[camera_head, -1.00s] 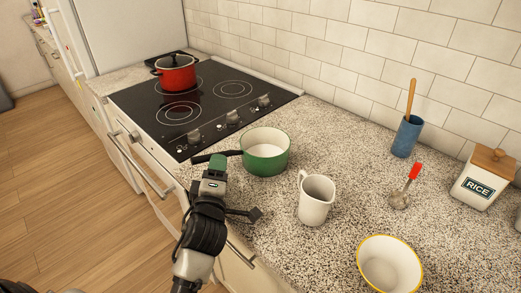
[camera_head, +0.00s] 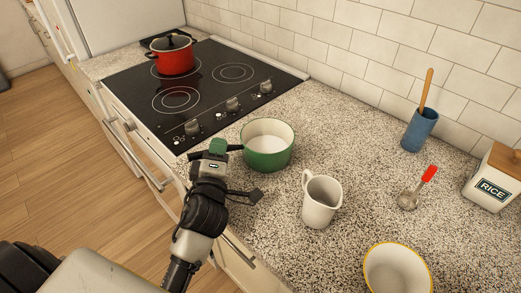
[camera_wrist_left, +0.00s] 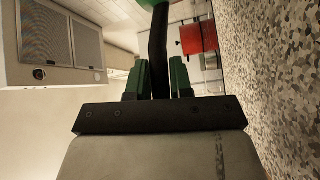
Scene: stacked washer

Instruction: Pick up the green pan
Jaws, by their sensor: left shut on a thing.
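The green pan (camera_head: 267,158) stands upright on the speckled counter, just right of the stove, with its white inside showing. Its black handle (camera_head: 236,148) points left; in the left wrist view the handle (camera_wrist_left: 158,50) runs between the fingers. My left gripper (camera_head: 218,148) is shut on that handle. In the left wrist view its two green fingers (camera_wrist_left: 160,82) sit on either side of the handle. The fingers hide part of the handle in the head view. My right gripper is not in view.
A red pot (camera_head: 172,58) stands on the black stove (camera_head: 205,85). A white pitcher (camera_head: 320,205) is close to the pan, at the right. A yellow-rimmed bowl (camera_head: 397,272), a ladle (camera_head: 410,198), a blue utensil holder (camera_head: 420,130) and a rice canister (camera_head: 492,185) are farther right.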

